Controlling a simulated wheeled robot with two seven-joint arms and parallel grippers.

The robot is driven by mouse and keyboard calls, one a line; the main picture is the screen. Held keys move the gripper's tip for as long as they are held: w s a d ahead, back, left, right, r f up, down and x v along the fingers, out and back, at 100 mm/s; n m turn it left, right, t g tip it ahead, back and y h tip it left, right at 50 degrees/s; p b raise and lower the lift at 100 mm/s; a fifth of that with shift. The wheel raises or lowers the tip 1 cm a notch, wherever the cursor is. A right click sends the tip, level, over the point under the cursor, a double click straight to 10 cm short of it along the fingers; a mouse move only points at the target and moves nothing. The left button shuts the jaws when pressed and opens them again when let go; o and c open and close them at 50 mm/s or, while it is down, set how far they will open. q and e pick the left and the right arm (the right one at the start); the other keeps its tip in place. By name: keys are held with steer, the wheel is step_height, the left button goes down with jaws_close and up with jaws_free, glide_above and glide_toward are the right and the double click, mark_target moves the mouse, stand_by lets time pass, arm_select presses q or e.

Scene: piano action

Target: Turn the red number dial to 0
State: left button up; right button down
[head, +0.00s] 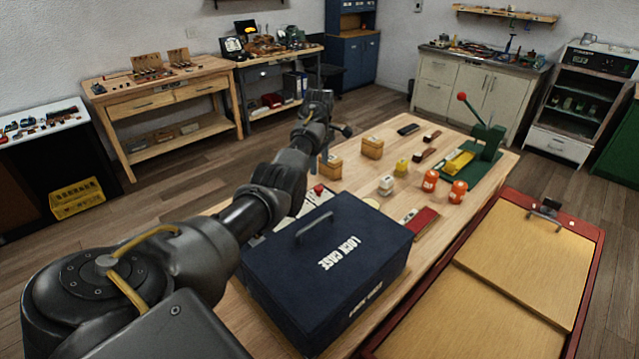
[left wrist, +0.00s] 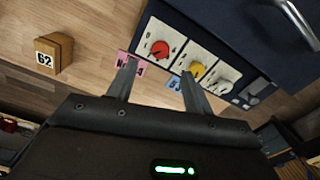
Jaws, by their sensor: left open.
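The red number dial (left wrist: 160,49) is a round red knob on a pale panel at the top middle of the left wrist view. A small red knob that looks like it (head: 318,188) shows behind the lock case in the head view. My left gripper (left wrist: 158,70) is open, its two fingers apart with nothing between them. In the wrist picture the dial lies just beyond the fingertips, between their lines and apart from them. In the head view my left arm reaches over the table's left side. The dial's numbers are too small to read. My right gripper is not in view.
A yellow dial (left wrist: 196,70) and a white dial (left wrist: 222,86) sit in a row with the red one. The dark blue lock case (head: 370,240) stands close beside them. Wooden blocks, orange jars (head: 458,191) and a green press (head: 487,142) stand farther along the table.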

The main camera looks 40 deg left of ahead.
mark_target(319, 187)
arm_select(q)
step_height(319, 187, down, 8)
steer(key=shift+a+f+p, duration=0.1)
steer(key=shift+f+p, duration=0.05)
steer(key=shift+p, duration=0.55)
steer(key=shift+f, duration=0.35)
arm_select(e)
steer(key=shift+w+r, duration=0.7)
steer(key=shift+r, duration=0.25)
arm_select(q)
steer(key=shift+c, duration=0.2)
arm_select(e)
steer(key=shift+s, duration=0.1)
arm_select(q)
steer(key=c, duration=0.9)
